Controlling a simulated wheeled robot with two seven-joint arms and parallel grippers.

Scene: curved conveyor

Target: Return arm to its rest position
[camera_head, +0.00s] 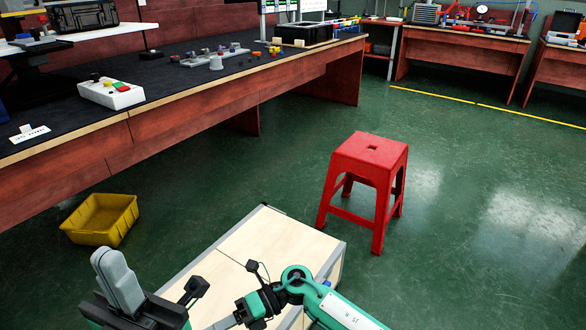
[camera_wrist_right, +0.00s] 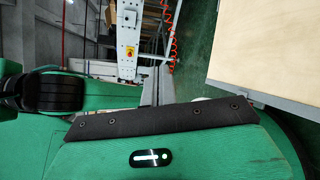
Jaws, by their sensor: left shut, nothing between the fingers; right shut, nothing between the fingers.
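My left gripper (camera_head: 112,264) is at the lower left of the head view, its grey fingers pointing up and closed together with nothing between them. My right arm (camera_head: 335,310) comes in from the lower right, bent at a round green joint. The right gripper (camera_head: 224,322) shows only as a small grey part at the bottom edge, shut and empty. Both grippers are apart from the workbench and its objects. The right wrist view shows mostly my own green body, with a black part of mine at the left.
A pale wooden-topped block (camera_head: 262,243) stands close to my arms. A red stool (camera_head: 370,155) is beyond it, and a yellow bin (camera_head: 100,218) lies on the floor to the left. A long dark workbench (camera_head: 165,75) holds several parts. Green floor is clear at the right.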

